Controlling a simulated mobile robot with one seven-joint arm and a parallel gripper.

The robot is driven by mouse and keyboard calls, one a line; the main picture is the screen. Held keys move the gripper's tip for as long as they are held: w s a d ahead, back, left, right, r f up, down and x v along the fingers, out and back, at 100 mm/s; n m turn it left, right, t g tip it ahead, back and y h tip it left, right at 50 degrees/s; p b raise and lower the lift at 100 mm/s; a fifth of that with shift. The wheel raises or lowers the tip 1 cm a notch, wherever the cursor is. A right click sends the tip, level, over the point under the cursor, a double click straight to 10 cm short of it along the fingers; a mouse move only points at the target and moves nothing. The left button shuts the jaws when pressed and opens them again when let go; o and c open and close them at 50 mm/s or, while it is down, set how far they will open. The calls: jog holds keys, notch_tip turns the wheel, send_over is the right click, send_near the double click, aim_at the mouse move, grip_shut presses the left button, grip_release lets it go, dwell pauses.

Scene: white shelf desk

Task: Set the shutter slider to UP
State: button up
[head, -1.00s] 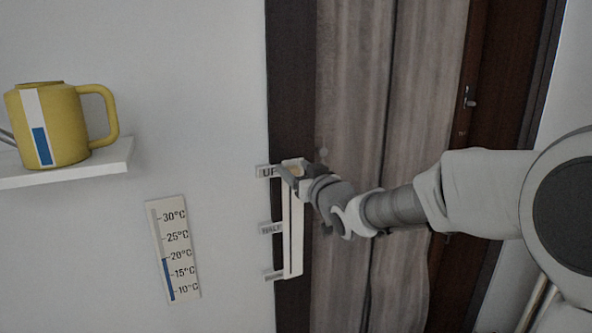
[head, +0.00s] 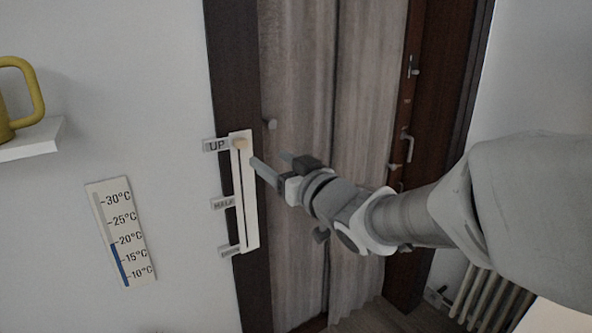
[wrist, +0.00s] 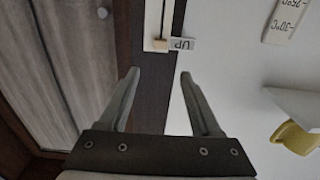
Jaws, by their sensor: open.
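The shutter slider's white track (head: 249,200) is mounted upright on the dark frame, with labels UP (head: 216,145), HALF (head: 223,203) and a lower one too small to read. Its light tan knob (head: 240,143) sits at the top of the track, level with the UP label. In the wrist view the knob (wrist: 160,44) shows beside the upside-down UP label (wrist: 182,44). My gripper (head: 268,162) is open and empty, to the right of the knob and apart from it. In the wrist view its two fingers (wrist: 160,76) are spread, with the knob beyond their tips.
A thermometer plate (head: 122,232) is on the wall to the left. A yellow mug (head: 30,95) stands on a white shelf (head: 35,142) at the far left. Grey curtains (head: 300,90) hang behind my gripper. A radiator (head: 490,297) is at lower right.

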jog(key=shift+v, duration=2)
jog(key=s+d+f+m+g+h, duration=0.1)
jog(key=s+d+f+m+h, duration=0.15)
jog(key=d+h, duration=0.35)
jog(key=s+d+f+m+h, duration=0.1)
jog(key=d+m+h, duration=0.25)
jog(key=d, duration=0.45)
jog(key=s+d+f+g, duration=0.2)
jog(key=s+f+g, duration=0.2)
jog(key=s, duration=0.5)
jog(key=s+d+f+m+g+h, duration=0.1)
jog(key=s+d+f+g, duration=0.1)
jog(key=s, duration=0.7)
notch_tip(320, 180, down, 2)
jog(key=shift+d+f+g, duration=0.2)
jog(key=shift+d+g, duration=0.1)
jog(key=shift+g, duration=0.6)
